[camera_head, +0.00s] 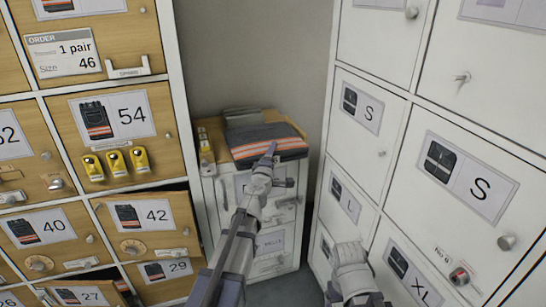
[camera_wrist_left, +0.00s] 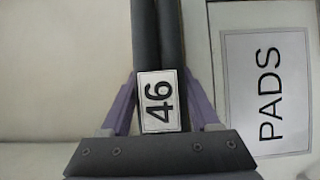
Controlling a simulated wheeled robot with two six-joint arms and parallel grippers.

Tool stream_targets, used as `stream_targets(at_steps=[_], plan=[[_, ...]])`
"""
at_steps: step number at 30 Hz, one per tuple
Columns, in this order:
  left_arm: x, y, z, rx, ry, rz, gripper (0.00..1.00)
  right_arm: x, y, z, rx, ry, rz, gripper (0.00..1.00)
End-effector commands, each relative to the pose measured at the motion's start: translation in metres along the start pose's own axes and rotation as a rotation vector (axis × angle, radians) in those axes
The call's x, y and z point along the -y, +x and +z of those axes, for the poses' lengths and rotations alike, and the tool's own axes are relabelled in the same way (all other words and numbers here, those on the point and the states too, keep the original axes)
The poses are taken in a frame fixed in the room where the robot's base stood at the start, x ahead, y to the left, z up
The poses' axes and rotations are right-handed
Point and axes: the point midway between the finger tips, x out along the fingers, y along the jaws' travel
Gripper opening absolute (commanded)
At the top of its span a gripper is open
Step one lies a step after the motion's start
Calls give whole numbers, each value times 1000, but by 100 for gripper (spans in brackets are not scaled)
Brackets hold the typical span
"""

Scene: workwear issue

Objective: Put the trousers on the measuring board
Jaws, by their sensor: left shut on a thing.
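The folded dark grey trousers (camera_head: 284,145), with an orange and silver band, are at the top of the low cabinet in the head view. My left gripper (camera_head: 268,152) reaches them from the front. In the left wrist view its purple fingers (camera_wrist_left: 160,105) are shut on the dark folded edge of the trousers (camera_wrist_left: 158,35), which bears a white "46" tag (camera_wrist_left: 160,101). I cannot tell whether the trousers rest on the surface or hang just above it. I cannot pick out the measuring board for certain.
The low white cabinet (camera_head: 284,245) stands in a narrow gap. Wooden lockers (camera_head: 160,105) flank it on the left, some doors ajar, and white lockers (camera_head: 400,160) on the right. A "PADS" label (camera_wrist_left: 266,90) is on a front.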

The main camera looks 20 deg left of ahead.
Motion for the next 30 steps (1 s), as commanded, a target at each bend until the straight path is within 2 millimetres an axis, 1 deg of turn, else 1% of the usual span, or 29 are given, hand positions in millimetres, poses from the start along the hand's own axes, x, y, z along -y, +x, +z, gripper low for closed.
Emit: stream_targets(at_steps=[3, 4, 11, 23, 26, 30], plan=[[4, 0, 0, 0, 2, 0, 0, 0, 4, 0, 0, 0, 0, 82], [2, 0, 0, 0, 0, 0, 66, 0, 2, 0, 0, 0, 0, 82], [2, 0, 0, 0, 0, 0, 92, 0, 2, 0, 0, 0, 0, 82], [-2, -1, 0, 0, 0, 0, 92, 0, -2, 0, 0, 0, 0, 82], [0, -10, 0, 0, 0, 0, 92, 0, 0, 0, 0, 0, 0, 82], [0, -27, -2, 1, 0, 0, 92, 0, 0, 0, 0, 0, 0, 82]])
